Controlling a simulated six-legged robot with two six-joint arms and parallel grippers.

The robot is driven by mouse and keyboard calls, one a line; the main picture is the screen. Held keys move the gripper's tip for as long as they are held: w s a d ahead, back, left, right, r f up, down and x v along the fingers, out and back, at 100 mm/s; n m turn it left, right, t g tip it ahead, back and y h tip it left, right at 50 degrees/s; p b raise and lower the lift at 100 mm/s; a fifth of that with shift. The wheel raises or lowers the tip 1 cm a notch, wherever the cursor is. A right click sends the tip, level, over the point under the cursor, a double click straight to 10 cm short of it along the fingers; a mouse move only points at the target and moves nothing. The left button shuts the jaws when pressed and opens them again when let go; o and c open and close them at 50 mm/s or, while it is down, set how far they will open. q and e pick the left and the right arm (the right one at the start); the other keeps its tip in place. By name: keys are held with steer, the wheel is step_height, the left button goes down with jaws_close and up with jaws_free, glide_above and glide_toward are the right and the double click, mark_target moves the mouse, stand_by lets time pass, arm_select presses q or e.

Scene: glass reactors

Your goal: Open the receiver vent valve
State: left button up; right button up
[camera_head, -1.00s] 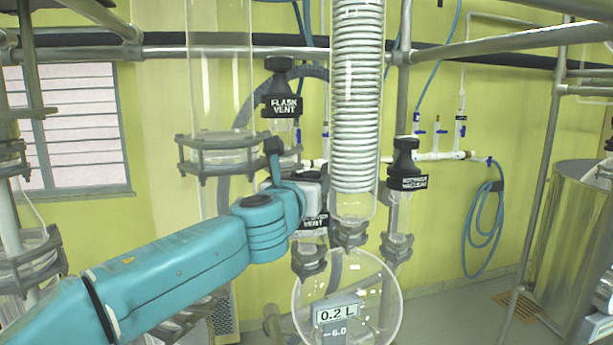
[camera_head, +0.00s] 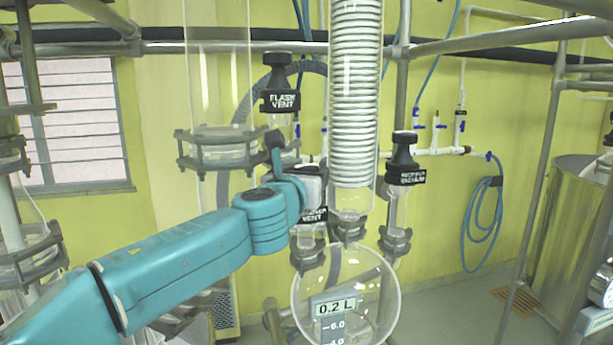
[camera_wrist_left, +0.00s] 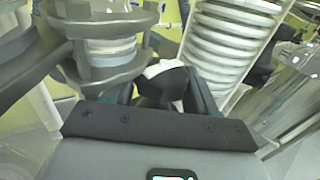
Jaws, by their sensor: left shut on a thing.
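The receiver vent valve, whose black label (camera_head: 314,215) is partly readable as a vent label, stands above the left neck of the round glass receiver flask (camera_head: 345,295). My left gripper (camera_head: 312,178) is at the top of this valve, and the arm hides most of the knob. In the left wrist view my left gripper (camera_wrist_left: 165,95) is shut on the dark valve knob (camera_wrist_left: 160,86) between its two fingers. My right gripper is not in view.
The flask vent valve (camera_head: 280,90) is above and left of my gripper. Another black-capped valve (camera_head: 405,160) stands to the right. The coiled glass condenser (camera_head: 355,100) rises close beside my gripper. A metal clamp ring (camera_head: 220,152) is to the left.

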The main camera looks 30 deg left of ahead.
arm_select(q)
steer(key=shift+f, duration=0.15)
stand_by(0.7)
steer(key=o, duration=0.7)
steer(key=shift+s, duration=0.1)
steer(key=shift+s+d, duration=0.1)
steer(key=shift+s+d, duration=0.1)
steer(key=shift+s, duration=0.25)
steer(key=shift+b+v, duration=1.7)
steer(key=shift+v, duration=6)
